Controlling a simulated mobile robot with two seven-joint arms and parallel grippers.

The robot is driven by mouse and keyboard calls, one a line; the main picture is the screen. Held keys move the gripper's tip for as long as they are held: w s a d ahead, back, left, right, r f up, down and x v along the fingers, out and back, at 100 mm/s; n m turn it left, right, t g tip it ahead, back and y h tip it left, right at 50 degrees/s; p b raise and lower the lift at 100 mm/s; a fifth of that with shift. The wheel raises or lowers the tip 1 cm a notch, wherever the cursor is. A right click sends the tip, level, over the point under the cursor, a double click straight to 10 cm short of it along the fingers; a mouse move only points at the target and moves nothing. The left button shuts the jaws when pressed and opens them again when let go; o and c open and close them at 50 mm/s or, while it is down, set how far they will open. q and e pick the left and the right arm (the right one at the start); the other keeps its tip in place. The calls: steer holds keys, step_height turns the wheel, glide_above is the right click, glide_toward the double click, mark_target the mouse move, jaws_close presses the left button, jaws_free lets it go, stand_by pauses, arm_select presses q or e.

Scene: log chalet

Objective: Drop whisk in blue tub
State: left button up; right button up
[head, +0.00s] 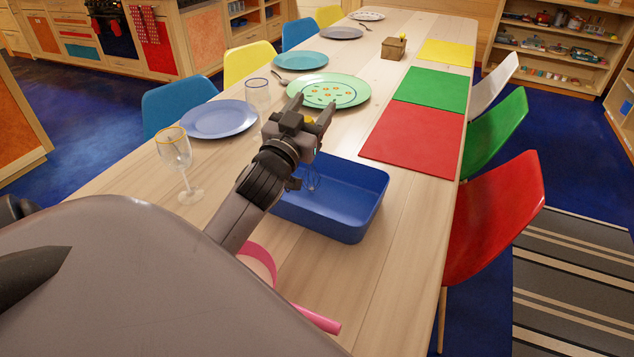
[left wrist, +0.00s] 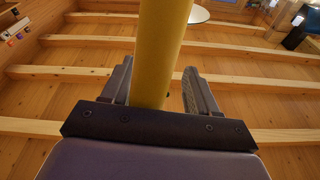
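My left gripper (head: 313,106) is above the far side of the blue tub (head: 345,228), its fingers angled upward and spread apart. In the left wrist view a thick yellow bar (left wrist: 163,45), probably the whisk handle, stands between the spread fingers of the gripper (left wrist: 158,80), with a gap at the right finger. My right gripper is not in view.
A red mat (head: 414,138) lies right. A pink object (head: 318,319) is partly hidden near me. Clear table lies between tub and right edge.

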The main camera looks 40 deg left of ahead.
arm_select(q)
steer(key=shift+s+d+f, duration=0.15)
steer(key=shift+s+f, duration=0.1)
steer(key=shift+s, duration=0.2)
steer(key=b+v, duration=0.1)
steer(key=v, duration=0.5)
steer(key=shift+s+r, duration=0.1)
steer(key=shift+r, duration=0.05)
